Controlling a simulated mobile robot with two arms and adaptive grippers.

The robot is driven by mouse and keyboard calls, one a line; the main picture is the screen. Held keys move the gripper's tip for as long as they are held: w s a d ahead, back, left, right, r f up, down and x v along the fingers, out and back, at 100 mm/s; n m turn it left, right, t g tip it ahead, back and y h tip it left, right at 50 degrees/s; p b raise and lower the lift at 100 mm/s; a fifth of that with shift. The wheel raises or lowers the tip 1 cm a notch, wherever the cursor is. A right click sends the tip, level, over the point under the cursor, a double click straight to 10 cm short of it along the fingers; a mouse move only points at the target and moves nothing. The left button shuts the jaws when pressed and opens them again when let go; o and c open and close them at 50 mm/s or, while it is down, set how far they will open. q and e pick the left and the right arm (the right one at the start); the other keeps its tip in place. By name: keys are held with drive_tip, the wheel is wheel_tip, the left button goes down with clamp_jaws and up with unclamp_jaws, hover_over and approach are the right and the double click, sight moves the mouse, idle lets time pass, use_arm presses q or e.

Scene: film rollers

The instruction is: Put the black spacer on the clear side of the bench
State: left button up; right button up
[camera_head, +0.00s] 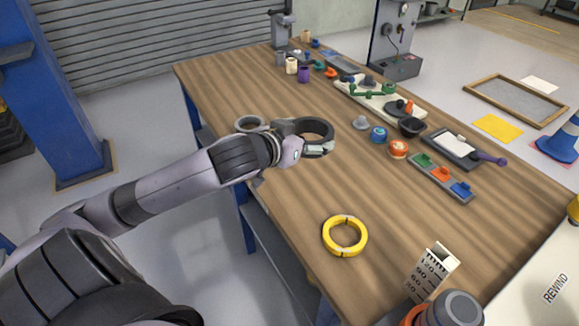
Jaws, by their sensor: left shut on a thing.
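The black spacer (311,121) is a dark, thick ring over the middle of the wooden bench (255,92). My left gripper (308,149) is shut on the near side of this ring. I cannot tell whether the ring touches the bench top or is held just above it. A grey ring (250,122) is just left of it, partly hidden by my arm. A yellow ring (345,236) lies flat on the nearer part of the bench. My right gripper is not in view.
Small parts crowd the bench's right side, including a pale tray (360,100), a blue spool (378,134), an orange spool (398,148) and a colored-block strip (440,177). A scale-marked white block (430,270) stands in front. The far-left and near-middle bench top are mostly bare.

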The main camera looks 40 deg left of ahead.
use_arm(q)
drive_tip(key=b, duration=0.2)
hover_over(303, 197)
wheel_tip(303, 197, down, 12)
drive_tip(key=shift+w+f, duration=0.1)
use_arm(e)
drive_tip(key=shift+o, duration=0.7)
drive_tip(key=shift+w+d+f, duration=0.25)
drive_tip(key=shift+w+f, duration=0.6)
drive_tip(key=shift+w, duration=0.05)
use_arm(q)
wheel_tip(303, 197, down, 5)
drive_tip(key=shift+r, duration=0.2)
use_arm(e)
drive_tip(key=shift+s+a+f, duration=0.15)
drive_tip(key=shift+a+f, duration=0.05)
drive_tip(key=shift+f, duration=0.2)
use_arm(q)
drive_tip(key=shift+f, duration=0.1)
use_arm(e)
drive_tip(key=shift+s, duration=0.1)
use_arm(q)
drive_tip(key=shift+f, duration=0.15)
drive_tip(key=o, duration=1.3)
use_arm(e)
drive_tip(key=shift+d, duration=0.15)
